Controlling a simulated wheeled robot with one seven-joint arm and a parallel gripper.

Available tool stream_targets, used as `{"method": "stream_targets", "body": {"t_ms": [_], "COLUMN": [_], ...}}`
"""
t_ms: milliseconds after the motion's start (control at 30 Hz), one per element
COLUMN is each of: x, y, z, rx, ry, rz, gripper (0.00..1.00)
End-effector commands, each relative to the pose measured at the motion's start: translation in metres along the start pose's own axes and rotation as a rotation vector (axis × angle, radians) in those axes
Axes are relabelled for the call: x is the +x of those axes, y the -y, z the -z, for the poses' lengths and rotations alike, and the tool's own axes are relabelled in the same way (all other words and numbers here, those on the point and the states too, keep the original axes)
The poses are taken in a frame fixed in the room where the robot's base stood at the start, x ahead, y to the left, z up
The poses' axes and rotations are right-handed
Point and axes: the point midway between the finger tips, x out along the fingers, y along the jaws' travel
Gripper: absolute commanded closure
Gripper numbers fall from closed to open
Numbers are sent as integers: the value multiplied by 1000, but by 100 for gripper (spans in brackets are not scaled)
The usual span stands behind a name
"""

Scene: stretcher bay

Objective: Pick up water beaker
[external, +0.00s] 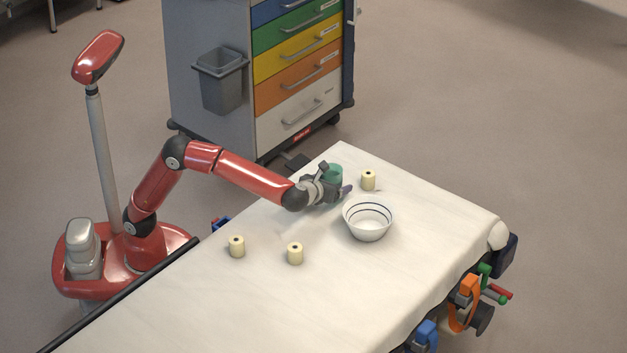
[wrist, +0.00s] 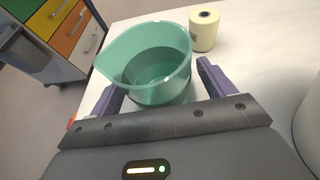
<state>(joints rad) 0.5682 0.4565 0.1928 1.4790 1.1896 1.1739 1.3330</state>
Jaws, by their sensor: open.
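The water beaker is a green translucent cup (wrist: 150,62) with a spout, upright on the stretcher's white sheet. It also shows in the external view (external: 335,172), partly hidden behind my gripper. My gripper (external: 342,186) is low over the sheet at the beaker. In the wrist view its two purple fingers (wrist: 160,88) are apart, one on each side of the beaker's near part. I cannot tell whether either finger touches the wall. The beaker looks empty or holds clear liquid; I cannot tell which.
A cream roll (external: 368,180) stands just beyond the beaker. A white bowl with dark rings (external: 368,222) stands to the right of my gripper. Two more rolls (external: 236,246) (external: 295,253) stand nearer. A drawer cart (external: 210,120) is behind the stretcher. The near sheet is clear.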

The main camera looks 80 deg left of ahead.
Motion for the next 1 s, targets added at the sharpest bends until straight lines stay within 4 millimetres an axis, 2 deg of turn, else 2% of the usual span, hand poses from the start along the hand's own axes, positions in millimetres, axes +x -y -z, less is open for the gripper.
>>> {"method": "stream_targets", "body": {"t_ms": [33, 400, 433, 767, 1000], "x": [0, 0, 0, -1, -5], "y": [0, 0, 0, 0, 0], "z": [0, 0, 0, -2, -11], "rx": [0, 0, 0, -1, -1], "ry": [0, 0, 1, 1, 1], "rz": [0, 0, 0, 0, 1], "gripper": [20, 68, 70, 70, 70]}}
